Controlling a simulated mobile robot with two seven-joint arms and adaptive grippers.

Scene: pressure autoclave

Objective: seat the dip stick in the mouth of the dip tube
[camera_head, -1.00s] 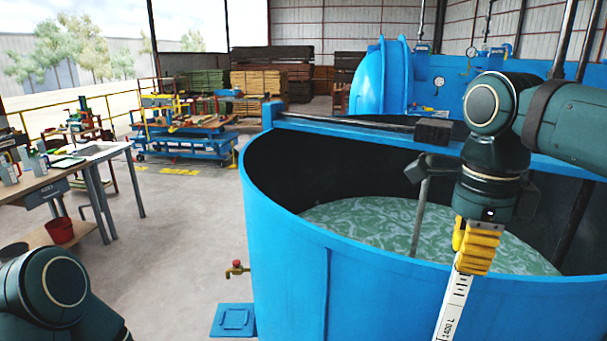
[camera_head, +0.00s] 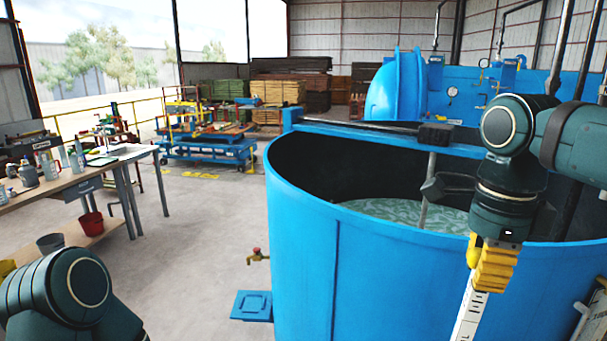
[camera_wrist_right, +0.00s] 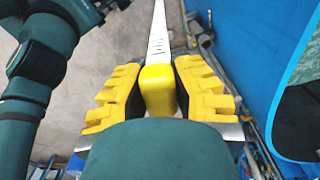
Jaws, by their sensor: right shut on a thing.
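The dip stick is a long white strip with black marks (camera_head: 469,312) and a yellow handle (camera_wrist_right: 157,88). My right gripper (camera_head: 493,268) is shut on the handle, which sits between its yellow finger pads in the right wrist view (camera_wrist_right: 158,92). The stick hangs down, slightly tilted, in front of the blue tank's near wall. Its lower end is cut off by the picture's bottom edge. I cannot make out the mouth of the dip tube for certain. My left gripper is not in view; only part of my left arm shows at lower left.
The open blue tank (camera_head: 375,265) holds greenish liquid (camera_head: 385,212), with a grey rod (camera_head: 428,185) standing inside. A brass tap (camera_head: 258,257) juts from its left side, above a blue floor plate (camera_head: 252,305). A workbench stands at left; the floor between is clear.

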